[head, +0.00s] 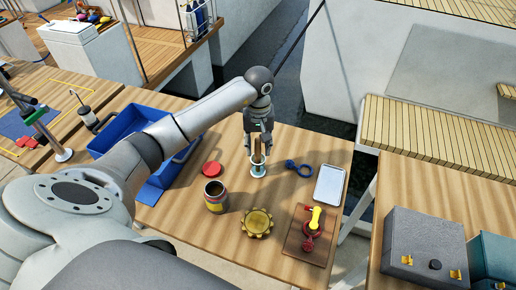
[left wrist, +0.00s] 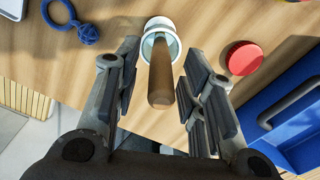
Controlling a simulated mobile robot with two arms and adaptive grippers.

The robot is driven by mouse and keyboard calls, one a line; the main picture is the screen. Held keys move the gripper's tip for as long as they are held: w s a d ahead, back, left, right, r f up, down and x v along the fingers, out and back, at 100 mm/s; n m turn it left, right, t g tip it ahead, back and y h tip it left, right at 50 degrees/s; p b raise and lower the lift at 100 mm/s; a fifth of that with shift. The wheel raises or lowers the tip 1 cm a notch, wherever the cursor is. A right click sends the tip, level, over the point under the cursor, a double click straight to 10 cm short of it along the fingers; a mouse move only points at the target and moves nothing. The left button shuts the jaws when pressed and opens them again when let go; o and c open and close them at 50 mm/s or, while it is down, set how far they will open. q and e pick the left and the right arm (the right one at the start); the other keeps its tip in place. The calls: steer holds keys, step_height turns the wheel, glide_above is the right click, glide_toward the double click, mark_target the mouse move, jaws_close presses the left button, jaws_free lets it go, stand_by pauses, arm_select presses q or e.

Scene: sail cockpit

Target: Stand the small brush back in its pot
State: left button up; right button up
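The small brush shows as a brown wooden handle (left wrist: 160,82) standing in a small round pot (left wrist: 158,25) with a pale rim. In the head view the pot (head: 258,171) is on the wooden table, with the handle (head: 257,155) rising from it. The brush's lower end is hidden inside the pot. My left gripper (head: 258,148) is above the pot, pointing down. In the left wrist view its two fingers (left wrist: 166,85) are spread on either side of the handle, with gaps showing on both sides. My right gripper is not in view.
Near the pot are a red lid (head: 211,169), an open tin (head: 215,203), a blue ringed item (head: 299,168), a pale tray (head: 330,184) and a toothed brass disc (head: 257,222). A blue crate (head: 118,124) stands left; a board with red and yellow fitting (head: 310,232) lies front right.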

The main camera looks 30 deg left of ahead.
arm_select(q)
step_height(320, 180, up, 9)
steer(key=b, duration=0.2)
steer(key=shift+r+b, duration=0.1)
steer(key=shift+b, duration=0.2)
steer(key=shift+r, duration=0.5)
steer(key=shift+f, duration=0.1)
